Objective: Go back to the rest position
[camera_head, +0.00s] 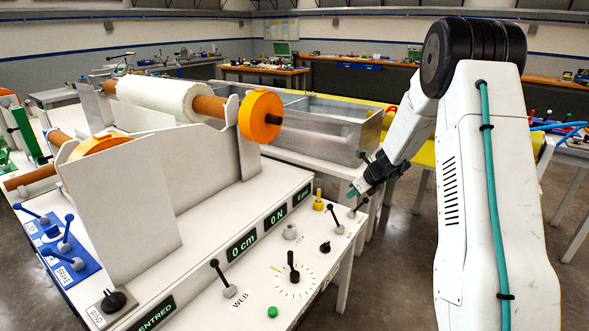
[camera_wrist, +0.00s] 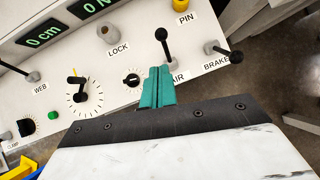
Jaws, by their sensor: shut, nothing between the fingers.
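My gripper (camera_head: 353,191) is at the right end of the machine's control panel in the head view, at the end of my white arm. In the wrist view its teal fingers (camera_wrist: 157,87) are together with nothing between them. They lie over the panel in that picture, near the AIR lever (camera_wrist: 163,45) and beside a small black knob (camera_wrist: 131,80). I cannot tell the exact gap between the fingertips and the panel.
The white control panel (camera_head: 318,240) carries levers, a dial (camera_head: 293,276), a green button (camera_head: 272,312) and a yellow pin (camera_head: 318,200). A white roll (camera_head: 165,96) with an orange wheel (camera_head: 260,115) stands behind. A metal bath (camera_head: 330,128) lies beyond. Floor (camera_head: 395,270) is open at right.

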